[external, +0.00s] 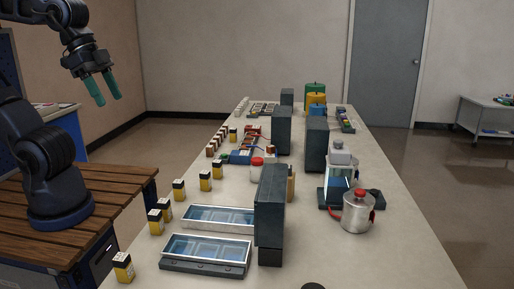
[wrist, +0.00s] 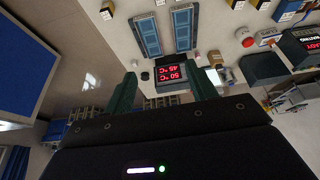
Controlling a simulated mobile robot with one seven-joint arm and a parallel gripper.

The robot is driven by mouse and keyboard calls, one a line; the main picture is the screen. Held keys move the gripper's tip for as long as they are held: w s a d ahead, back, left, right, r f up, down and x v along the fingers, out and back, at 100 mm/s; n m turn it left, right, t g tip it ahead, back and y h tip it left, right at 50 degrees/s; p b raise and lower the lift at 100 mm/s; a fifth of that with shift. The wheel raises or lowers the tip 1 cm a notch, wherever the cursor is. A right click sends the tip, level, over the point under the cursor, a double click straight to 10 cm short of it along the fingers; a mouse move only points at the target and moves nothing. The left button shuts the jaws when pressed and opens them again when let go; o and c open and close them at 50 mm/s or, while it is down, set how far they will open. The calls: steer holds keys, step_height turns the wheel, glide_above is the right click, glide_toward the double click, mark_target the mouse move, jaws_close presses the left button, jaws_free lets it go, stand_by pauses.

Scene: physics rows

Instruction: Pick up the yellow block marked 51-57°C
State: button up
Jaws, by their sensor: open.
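Several small yellow blocks with dark tops and white labels stand along the left side of the long table. They include a near one (external: 123,268), a pair (external: 155,223) (external: 165,210), and others farther back (external: 179,190) (external: 205,182) (external: 218,170). Their markings are too small to read, so I cannot tell which is 51-57°C. In the wrist view, some blocks show at the top edge (wrist: 107,10) (wrist: 286,11). My gripper (external: 108,99) is open and empty, raised high at the left, apart from every block. Its green fingers show in the wrist view (wrist: 162,76).
Two blue-windowed trays (external: 217,219) (external: 206,251) lie beside a tall dark box (external: 270,210). A red display (wrist: 172,73) reads 50 °C and 48 °C, upside down. A metal pot (external: 357,213) stands at right.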

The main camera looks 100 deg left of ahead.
steer(key=w+a+r+n+g, duration=0.1)
steer(key=w+a+r+n, duration=0.15)
steer(key=w+a, duration=0.6)
steer(key=w+a+r+n+g, duration=0.1)
steer(key=w+a+r+n, duration=0.15)
steer(key=w+a, duration=0.55)
steer(key=w+a+f+n, duration=0.1)
steer(key=w+a+f, duration=0.15)
steer(key=a, duration=0.35)
steer(key=w+a+f+n+y, duration=0.1)
steer(key=w+a+n, duration=0.1)
steer(key=w+a, duration=0.35)
steer(key=w+a+f+n, duration=0.1)
steer(key=w+a+f, duration=0.1)
steer(key=a, duration=0.6)
steer(key=n+g+h, duration=0.1)
steer(key=n+g, duration=0.2)
steer(key=n, duration=0.5)
glide_above(233, 129)
steer(key=f, duration=2.7)
steer(key=shift+d, duration=0.2)
steer(key=shift+s+a+f, duration=0.1)
steer(key=shift+s+f, duration=0.05)
steer(key=shift+f, duration=0.05)
step_height(233, 129, down, 5)
steer(key=shift+a+f, duration=0.2)
steer(key=shift+f, duration=1.15)
steer(key=shift+a+f, duration=0.2)
steer(key=shift+f, duration=1.15)
steer(key=c, duration=1.1)
